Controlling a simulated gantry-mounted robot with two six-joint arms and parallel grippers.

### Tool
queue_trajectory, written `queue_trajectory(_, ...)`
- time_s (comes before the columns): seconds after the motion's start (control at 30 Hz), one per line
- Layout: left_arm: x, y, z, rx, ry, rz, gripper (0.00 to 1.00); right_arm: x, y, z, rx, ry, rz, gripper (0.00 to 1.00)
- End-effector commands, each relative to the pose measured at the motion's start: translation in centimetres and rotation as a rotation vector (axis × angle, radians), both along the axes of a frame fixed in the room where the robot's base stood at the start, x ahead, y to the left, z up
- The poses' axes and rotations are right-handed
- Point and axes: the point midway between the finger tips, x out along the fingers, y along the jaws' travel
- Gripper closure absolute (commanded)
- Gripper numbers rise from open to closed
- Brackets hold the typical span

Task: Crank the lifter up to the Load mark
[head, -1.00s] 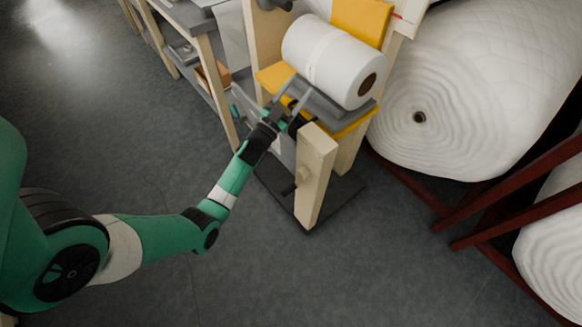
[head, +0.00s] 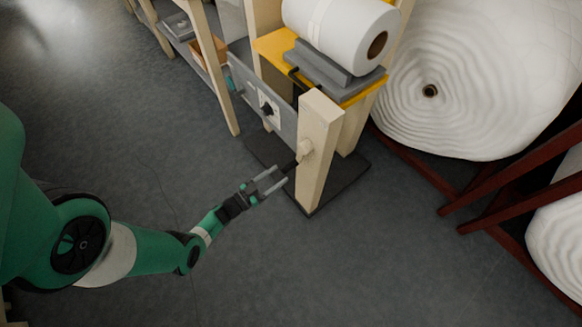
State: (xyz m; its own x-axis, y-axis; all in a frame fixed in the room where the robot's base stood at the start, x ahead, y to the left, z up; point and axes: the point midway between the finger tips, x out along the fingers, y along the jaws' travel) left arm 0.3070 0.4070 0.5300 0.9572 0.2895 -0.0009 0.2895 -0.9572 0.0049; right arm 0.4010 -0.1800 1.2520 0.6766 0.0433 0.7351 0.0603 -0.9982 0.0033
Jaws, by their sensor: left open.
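The lifter has a thick pale wooden post (head: 322,135) on a dark base plate (head: 347,184). Its yellow platform (head: 272,45) carries a grey cradle (head: 325,72) with a white roll (head: 345,27) lying on it. A pale hub (head: 305,151) sits on the post's side, and a short dark crank grip (head: 290,166) sticks out from it to the lower left. My left gripper (head: 281,177) is open, its fingertips close to the crank grip; I cannot tell whether they touch it. I cannot make out the Load mark. My right gripper is not in view.
A grey panel (head: 285,118) with a black knob (head: 267,109) stands just behind the gripper. Shelving (head: 213,65) is at the upper left. A large white roll (head: 465,80) on a dark red rack (head: 490,190) fills the right. The floor in front is clear.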

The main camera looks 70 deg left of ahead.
Motion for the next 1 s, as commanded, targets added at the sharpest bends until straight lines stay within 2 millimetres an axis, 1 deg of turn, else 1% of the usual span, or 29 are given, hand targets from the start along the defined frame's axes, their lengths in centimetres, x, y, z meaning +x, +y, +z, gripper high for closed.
queue_trajectory(0.03, 1.4, 0.1, -0.3, 0.002, -0.003, -0.009, 0.38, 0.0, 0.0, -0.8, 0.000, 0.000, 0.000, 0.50)
queue_trajectory(0.1, 2.8, 0.7, -0.4, 0.004, -0.002, -0.006, 0.38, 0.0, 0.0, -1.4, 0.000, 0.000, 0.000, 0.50)
queue_trajectory(0.2, 4.6, 1.3, -0.3, 0.002, -0.001, -0.004, 0.38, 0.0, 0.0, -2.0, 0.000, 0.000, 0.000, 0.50)
queue_trajectory(0.3, 5.8, 1.7, -0.2, 0.002, 0.000, -0.002, 0.38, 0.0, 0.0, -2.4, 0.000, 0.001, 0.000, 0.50)
queue_trajectory(0.43, 6.5, 1.9, -0.1, 0.001, 0.000, 0.000, 0.38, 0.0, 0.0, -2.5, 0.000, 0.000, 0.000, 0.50)
queue_trajectory(0.67, 6.5, 1.9, 0.0, 0.000, 0.000, 0.001, 0.38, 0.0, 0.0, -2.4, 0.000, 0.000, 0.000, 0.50)
queue_trajectory(0.7, 6.5, 1.9, 0.0, 0.000, 0.000, 0.001, 0.45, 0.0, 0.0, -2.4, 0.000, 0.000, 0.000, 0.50)
queue_trajectory(0.77, 6.5, 1.9, 0.0, 0.000, 0.000, 0.001, 0.56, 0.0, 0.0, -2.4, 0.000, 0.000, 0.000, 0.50)
queue_trajectory(0.9, 6.5, 1.9, 0.0, 0.000, 0.000, 0.001, 0.81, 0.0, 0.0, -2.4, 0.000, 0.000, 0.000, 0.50)
queue_trajectory(0.97, 6.5, 1.9, 0.0, 0.000, 0.000, 0.001, 0.92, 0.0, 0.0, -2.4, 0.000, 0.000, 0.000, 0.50)
queue_trajectory(1.0, 6.5, 1.9, 0.0, 0.000, 0.000, 0.001, 0.99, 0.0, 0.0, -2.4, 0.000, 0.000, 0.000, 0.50)
